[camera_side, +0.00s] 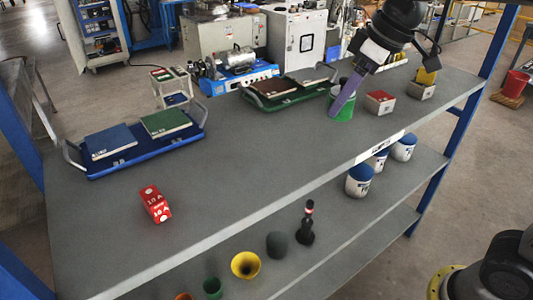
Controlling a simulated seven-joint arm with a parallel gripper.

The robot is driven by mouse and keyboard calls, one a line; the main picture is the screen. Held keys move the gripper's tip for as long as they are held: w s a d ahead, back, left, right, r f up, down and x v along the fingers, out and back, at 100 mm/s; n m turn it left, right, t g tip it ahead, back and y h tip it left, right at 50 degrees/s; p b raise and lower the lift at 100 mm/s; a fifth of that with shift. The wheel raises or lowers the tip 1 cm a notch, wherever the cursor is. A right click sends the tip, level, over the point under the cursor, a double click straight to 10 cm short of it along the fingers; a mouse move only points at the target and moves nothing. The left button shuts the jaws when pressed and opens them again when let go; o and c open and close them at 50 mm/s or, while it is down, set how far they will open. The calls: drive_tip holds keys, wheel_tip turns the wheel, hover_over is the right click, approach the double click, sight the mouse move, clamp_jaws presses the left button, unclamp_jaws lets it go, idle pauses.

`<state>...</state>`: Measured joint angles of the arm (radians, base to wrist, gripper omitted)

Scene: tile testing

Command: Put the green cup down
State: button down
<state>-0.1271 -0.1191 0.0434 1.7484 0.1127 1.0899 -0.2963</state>
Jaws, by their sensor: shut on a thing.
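The green cup (346,114) is at the right part of the top shelf, partly hidden behind a purple-grey finger of my gripper (339,106). My gripper reaches down from the upper right and is shut on the cup. The cup looks about upright and close to the shelf top (240,150). I cannot tell whether its base touches the shelf.
A green tray (292,98) with tiles is left of the cup. Red-topped (380,98) and yellow-topped (426,78) blocks are right. A blue tray (185,140) and red block (155,203) are farther left. The shelf's middle is clear. Jars (359,182) stand below.

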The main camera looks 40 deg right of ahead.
drive_tip(key=s+a+r+n, duration=0.1)
drive_tip(key=s+a+n, duration=0.1)
drive_tip(key=a, duration=0.2)
drive_tip(key=w+a+f, duration=0.1)
drive_tip(key=w+f, duration=0.2)
drive_tip(key=w, duration=0.1)
drive_tip(key=w+a+f, duration=0.2)
drive_tip(key=w+f, duration=0.1)
drive_tip(key=w, duration=0.1)
drive_tip(key=w+a+f, duration=0.1)
drive_tip(key=w+f, duration=0.2)
drive_tip(key=w, duration=0.1)
drive_tip(key=shift+w+a, duration=0.2)
drive_tip(key=shift+a, duration=0.2)
drive_tip(key=shift+s+d+x, duration=0.1)
drive_tip(key=shift+s+x, duration=0.1)
drive_tip(key=shift+x, duration=0.8)
drive_tip(key=shift+s+d+x, duration=0.1)
drive_tip(key=shift+s+x, duration=0.05)
drive_tip(key=shift+x, duration=0.85)
drive_tip(key=shift+f, duration=0.3)
drive_tip(key=shift+c, duration=1)
unclamp_jaws()
